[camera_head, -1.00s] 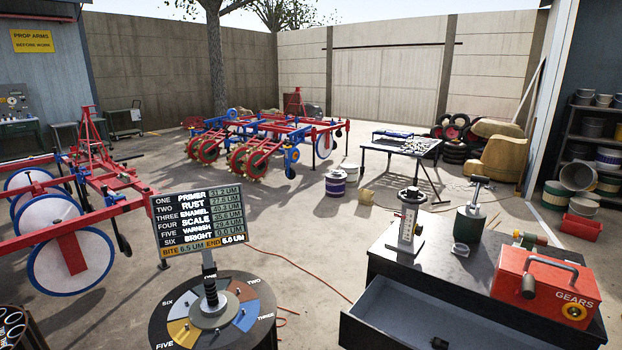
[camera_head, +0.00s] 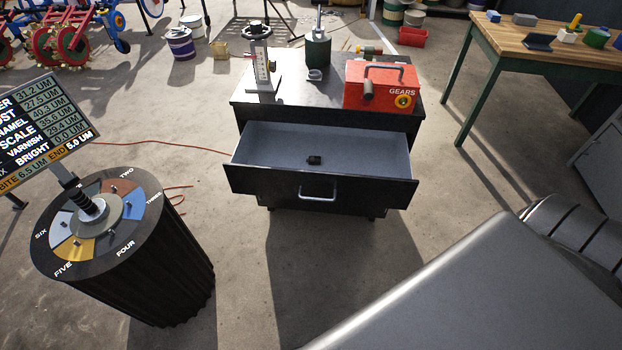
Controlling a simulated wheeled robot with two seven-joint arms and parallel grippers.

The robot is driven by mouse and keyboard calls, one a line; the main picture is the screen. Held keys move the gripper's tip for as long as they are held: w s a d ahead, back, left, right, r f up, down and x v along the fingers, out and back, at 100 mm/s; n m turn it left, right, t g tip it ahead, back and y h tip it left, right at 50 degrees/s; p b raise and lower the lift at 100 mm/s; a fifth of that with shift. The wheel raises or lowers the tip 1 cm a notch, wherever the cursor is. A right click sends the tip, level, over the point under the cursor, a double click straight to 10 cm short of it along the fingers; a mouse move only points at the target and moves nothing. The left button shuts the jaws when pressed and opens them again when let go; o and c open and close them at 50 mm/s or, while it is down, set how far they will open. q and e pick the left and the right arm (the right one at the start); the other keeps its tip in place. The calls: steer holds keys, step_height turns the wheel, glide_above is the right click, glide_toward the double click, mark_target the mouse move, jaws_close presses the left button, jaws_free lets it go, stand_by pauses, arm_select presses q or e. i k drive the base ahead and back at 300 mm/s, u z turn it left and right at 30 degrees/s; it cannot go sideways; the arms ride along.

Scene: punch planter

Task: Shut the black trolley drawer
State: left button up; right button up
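The black trolley (camera_head: 256,94) stands upright in the middle of the view. Its top drawer (camera_head: 262,181) is pulled out toward me, with a pale grey inside and a metal handle (camera_head: 318,192) on its front. A large grey arm link of mine fills the lower right and does not touch the drawer. Neither gripper shows in the view.
A red GEARS box (camera_head: 381,86), a gauge stand (camera_head: 262,62) and a green pot (camera_head: 318,50) stand on the trolley top. A numbered drum (camera_head: 125,262) with a sign stands at left. A wooden workbench (camera_head: 540,62) is at right. The floor before the drawer is clear.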

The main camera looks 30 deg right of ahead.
mark_target(363, 167)
steer(key=z, duration=0.05)
steer(key=k, duration=0.5)
steer(key=z, duration=1.15)
steer(key=i, duration=0.6)
steer(key=u, duration=0.55)
